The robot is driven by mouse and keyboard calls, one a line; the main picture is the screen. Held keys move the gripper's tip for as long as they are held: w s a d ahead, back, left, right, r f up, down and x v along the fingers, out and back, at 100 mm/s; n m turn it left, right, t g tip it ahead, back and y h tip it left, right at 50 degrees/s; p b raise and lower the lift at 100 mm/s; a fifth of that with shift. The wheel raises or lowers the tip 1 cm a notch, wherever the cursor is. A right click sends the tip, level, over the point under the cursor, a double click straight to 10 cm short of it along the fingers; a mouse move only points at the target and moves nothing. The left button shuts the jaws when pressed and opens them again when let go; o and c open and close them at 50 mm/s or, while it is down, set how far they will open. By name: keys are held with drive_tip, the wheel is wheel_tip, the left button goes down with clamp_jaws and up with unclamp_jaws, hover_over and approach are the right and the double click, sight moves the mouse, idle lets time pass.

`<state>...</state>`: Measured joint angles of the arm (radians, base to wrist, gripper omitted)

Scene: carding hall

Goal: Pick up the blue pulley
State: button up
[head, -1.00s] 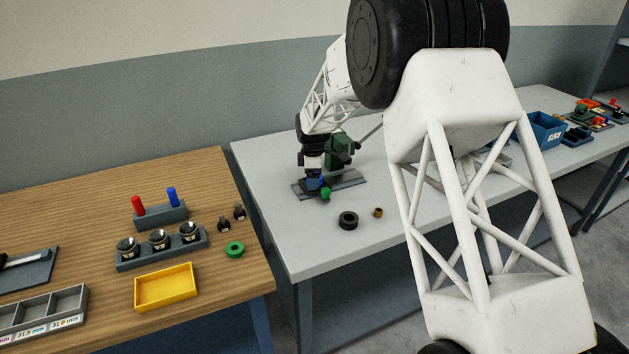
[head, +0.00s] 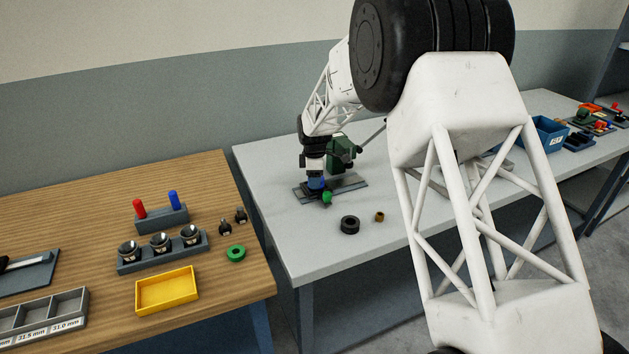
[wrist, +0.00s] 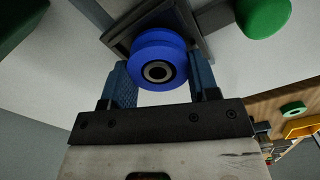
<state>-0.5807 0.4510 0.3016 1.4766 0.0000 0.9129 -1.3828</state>
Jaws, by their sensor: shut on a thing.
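The blue pulley (wrist: 150,48) is a grooved wheel with a dark and metal hub in its centre. In the wrist view it lies between the two blue-grey fingers of my gripper (wrist: 161,80), which is shut on it. Behind the pulley is a dark grey square-ended fixture (wrist: 205,40). In the head view my gripper (head: 316,178) points down at the fixture on the grey table, with blue showing at its tip. I cannot tell whether the pulley still touches the fixture.
A green knob (wrist: 263,14) is close beside the pulley. A dark green machine part (head: 342,152) stands just behind my gripper. A black ring (head: 350,225) and a small brown bushing (head: 379,217) lie in front on the grey table (head: 290,238). A wooden bench (head: 100,205) is left.

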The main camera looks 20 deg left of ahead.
wheel_tip(320, 180, up, 3)
drive_tip(key=shift+f, duration=0.1)
drive_tip(key=s+d+r, duration=0.1)
drive_tip(key=s+d, duration=0.7)
drive_tip(key=s, duration=0.5)
drive_tip(key=shift+s+d+r, duration=0.2)
drive_tip(key=shift+d, duration=0.1)
drive_tip(key=shift+r, duration=0.3)
idle(0.5)
drive_tip(key=shift+r, duration=0.75)
drive_tip(key=shift+s, duration=0.1)
drive_tip(key=s+d+f, duration=0.2)
drive_tip(key=s+d, duration=0.2)
drive_tip(key=s, duration=0.5)
drive_tip(key=s+d+f, duration=0.2)
drive_tip(key=s+d, duration=0.3)
drive_tip(key=s, duration=0.4)
drive_tip(key=shift+s+d, duration=0.3)
drive_tip(key=shift+s, duration=0.05)
drive_tip(key=shift+w, duration=0.15)
